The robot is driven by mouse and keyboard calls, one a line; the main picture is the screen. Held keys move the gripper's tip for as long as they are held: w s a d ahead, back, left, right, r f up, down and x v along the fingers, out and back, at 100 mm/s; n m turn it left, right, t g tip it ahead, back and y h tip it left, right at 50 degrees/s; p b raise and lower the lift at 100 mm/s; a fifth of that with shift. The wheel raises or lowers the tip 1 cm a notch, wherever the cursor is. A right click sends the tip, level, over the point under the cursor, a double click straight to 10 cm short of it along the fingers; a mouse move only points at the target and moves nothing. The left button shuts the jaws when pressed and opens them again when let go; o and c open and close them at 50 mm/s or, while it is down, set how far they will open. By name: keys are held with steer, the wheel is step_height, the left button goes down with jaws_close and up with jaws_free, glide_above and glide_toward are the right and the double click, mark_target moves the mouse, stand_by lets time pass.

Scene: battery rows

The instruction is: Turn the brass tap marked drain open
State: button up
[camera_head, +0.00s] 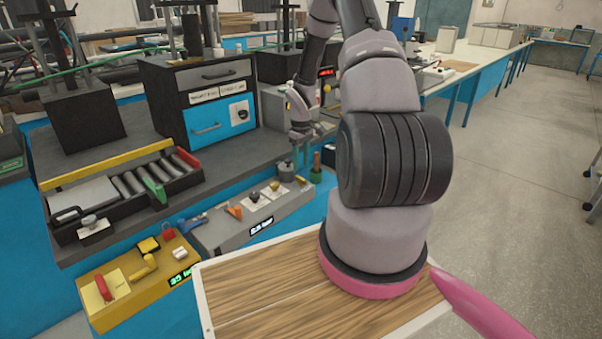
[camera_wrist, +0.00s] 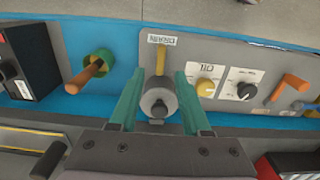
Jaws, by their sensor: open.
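The brass tap (camera_wrist: 160,62) shows in the wrist view with a yellow lever and a round grey body (camera_wrist: 158,103). Its lever points up the picture toward a small white label (camera_wrist: 162,39), which appears upside down and seems to read DRAIN. My gripper (camera_wrist: 159,100) is open, with one teal finger on each side of the tap's body. I see gaps beside the body; contact is not clear. In the head view my gripper (camera_head: 303,152) is small, over the right end of the grey panel, and the tap is hard to make out there.
In the wrist view, a yellow knob (camera_wrist: 206,88) and a black knob (camera_wrist: 246,91) sit right of the tap. An orange lever (camera_wrist: 290,88) is farther right. An orange handle on a green base (camera_wrist: 97,66) is at left. A yellow control box (camera_head: 135,285) stands at front left.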

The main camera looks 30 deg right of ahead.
steer(key=shift+r, duration=2.25)
step_height(320, 180, up, 15)
steer(key=m+t, duration=0.1)
steer(key=m, duration=0.1)
glide_above(301, 177)
steer(key=s+a, duration=0.2)
steer(key=a, duration=0.1)
steer(key=s+a+r+m+t, duration=0.1)
steer(key=s+a+r, duration=0.15)
steer(key=r, duration=0.25)
steer(key=s+a+r+m+t, duration=0.1)
steer(key=s+r, duration=0.2)
steer(key=r, duration=0.3)
steer(key=s+a+r+m+t, duration=0.1)
steer(key=s+a+r, duration=0.2)
steer(key=s, duration=0.3)
steer(key=s+a+r+m+t+y, duration=0.1)
steer(key=s+a+r+m, duration=0.1)
steer(key=s+r, duration=0.4)
steer(key=s+a+r+m+t+y, duration=0.1)
steer(key=s+a+r, duration=0.3)
steer(key=s, duration=0.4)
steer(key=shift+a+r+t, duration=0.2)
steer(key=shift+a+t, duration=0.05)
steer(key=shift+t, duration=0.25)
